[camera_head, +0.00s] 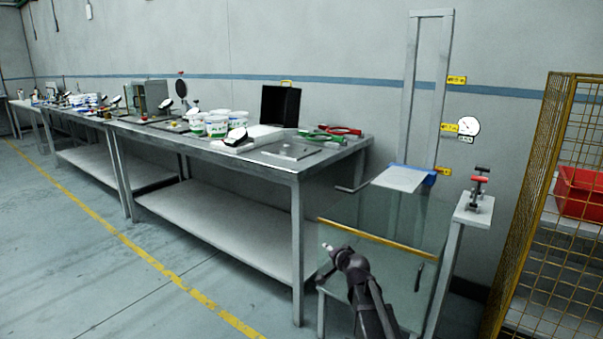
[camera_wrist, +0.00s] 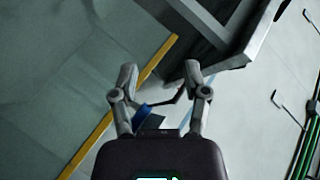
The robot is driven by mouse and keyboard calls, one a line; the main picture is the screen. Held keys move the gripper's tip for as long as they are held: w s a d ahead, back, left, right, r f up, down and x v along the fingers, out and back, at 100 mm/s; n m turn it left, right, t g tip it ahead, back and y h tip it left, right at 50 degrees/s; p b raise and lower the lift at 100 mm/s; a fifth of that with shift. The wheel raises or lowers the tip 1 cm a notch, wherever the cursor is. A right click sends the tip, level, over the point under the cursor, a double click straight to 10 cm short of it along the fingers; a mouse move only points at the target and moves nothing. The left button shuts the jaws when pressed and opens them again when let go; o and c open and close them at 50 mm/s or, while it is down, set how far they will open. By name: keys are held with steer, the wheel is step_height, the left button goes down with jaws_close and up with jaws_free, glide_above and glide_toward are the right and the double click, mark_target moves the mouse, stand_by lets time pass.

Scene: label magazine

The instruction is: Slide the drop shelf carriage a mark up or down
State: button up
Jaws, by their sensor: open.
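The drop shelf carriage (camera_head: 398,179) is a pale flat plate with a blue edge at the right and back. It sits low on a tall grey upright frame (camera_head: 433,90) by the wall, about level with the lowest of three yellow tags (camera_head: 443,171). My dark arm reaches up from the bottom of the head view, below and left of the carriage and apart from it. My gripper (camera_wrist: 161,74) is open, with nothing held. A small blue piece (camera_wrist: 143,110) shows between its fingers, farther off; I cannot tell whether it is part of the carriage.
A clear guard panel with a yellow top bar (camera_head: 376,238) stands below the carriage. A post with a red-handled clamp (camera_head: 478,186) stands at its right. A yellow mesh cage (camera_head: 530,190) is farther right. A long workbench (camera_head: 240,160) runs left; the floor before it is clear.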

steer(key=s+d+f+n+g+h, duration=0.15)
steer(key=s+f+g, duration=0.25)
steer(key=s, duration=0.7)
steer(key=s+d+f+n+g+h, duration=0.1)
steer(key=s+d+f+n+g, duration=0.3)
steer(key=s, duration=0.7)
steer(key=s+d+f+n+g+h, duration=0.2)
steer(key=s+f+g, duration=0.25)
steer(key=s, duration=0.65)
step_height(320, 180, up, 32)
steer(key=p, duration=3.1)
steer(key=shift+w+a+g+p, duration=0.15)
steer(key=shift+a+g+p, duration=0.1)
steer(key=shift+g+p, duration=0.1)
steer(key=shift+d+y, duration=0.1)
steer(key=shift+y, duration=0.15)
